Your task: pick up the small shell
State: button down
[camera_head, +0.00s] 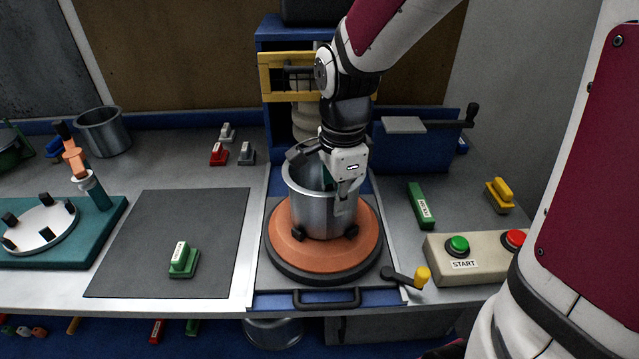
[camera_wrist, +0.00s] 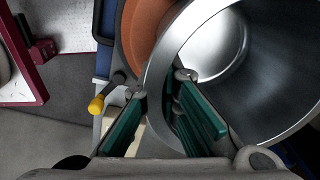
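The small shell appears to be the grey metal pot (camera_head: 310,205), standing upright on the orange turntable (camera_head: 280,245); its open mouth and shiny inside fill the right of the wrist view (camera_wrist: 215,50). My gripper (camera_head: 338,190) points down at the right part of its rim. In the wrist view my gripper (camera_wrist: 162,88) has its green-padded fingers apart, one outside the pot and one inside, with the wall between them. A gap shows beside the inner finger, so it looks open. The lower inner finger is partly hidden in the head view.
Another metal pot (camera_head: 103,131) stands at the back left. A yellow-knobbed crank (camera_head: 415,277) and a START button box (camera_head: 470,257) are right of the turntable. A green block (camera_head: 184,260) lies on the dark mat (camera_head: 150,215), otherwise clear. A blue press frame (camera_head: 268,60) rises behind.

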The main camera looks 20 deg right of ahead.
jog(key=r, duration=0.3)
jog(key=shift+s+r, duration=0.2)
jog(key=shift+r, duration=0.1)
jog(key=s+a+r, duration=0.1)
jog(key=s+a, duration=0.2)
jog(key=s, duration=1.2)
jog(key=shift+s+a, duration=0.15)
jog(key=shift+a, duration=0.05)
jog(key=shift+r, duration=0.15)
